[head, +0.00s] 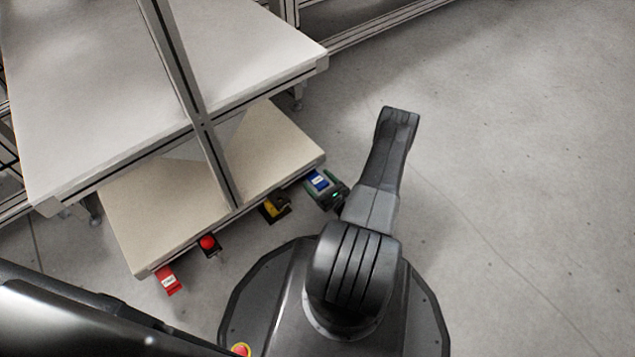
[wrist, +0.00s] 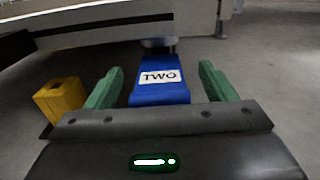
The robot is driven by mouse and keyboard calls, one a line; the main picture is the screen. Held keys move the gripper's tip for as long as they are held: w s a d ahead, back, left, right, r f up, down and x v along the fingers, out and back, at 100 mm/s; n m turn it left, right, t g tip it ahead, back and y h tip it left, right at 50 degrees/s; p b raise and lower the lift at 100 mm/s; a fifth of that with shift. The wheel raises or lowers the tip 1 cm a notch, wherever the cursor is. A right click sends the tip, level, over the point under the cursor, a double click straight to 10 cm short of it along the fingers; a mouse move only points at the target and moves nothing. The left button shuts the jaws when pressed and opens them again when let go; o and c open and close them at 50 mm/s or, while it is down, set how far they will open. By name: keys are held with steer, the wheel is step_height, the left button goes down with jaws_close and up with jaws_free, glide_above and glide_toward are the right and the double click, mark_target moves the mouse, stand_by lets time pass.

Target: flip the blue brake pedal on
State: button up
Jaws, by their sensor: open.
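The blue brake pedal (head: 318,182) is low at the right front corner of the lower shelf. In the wrist view the blue pedal (wrist: 160,92), with a white label reading "TWO", lies straight ahead between my green fingers. My gripper (wrist: 160,70) is open, with one finger on each side of the pedal and a gap to each. In the head view my gripper (head: 325,187) is at the pedal, and my arm partly hides that area. I cannot tell whether anything touches the pedal.
Further left are a red button (head: 208,243) and a red labelled piece (head: 168,281). The workbench (head: 270,60) overhangs a lower shelf (head: 160,215). Floor at right is clear.

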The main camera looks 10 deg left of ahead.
steer(key=shift+w+a, duration=0.25)
steer(key=shift+a, duration=0.1)
steer(key=shift+c, duration=0.3)
steer(key=c, duration=1.3)
steer(key=shift+f+t+y, duration=0.35)
steer(key=shift+t+y, duration=0.15)
steer(key=shift+y, duration=0.1)
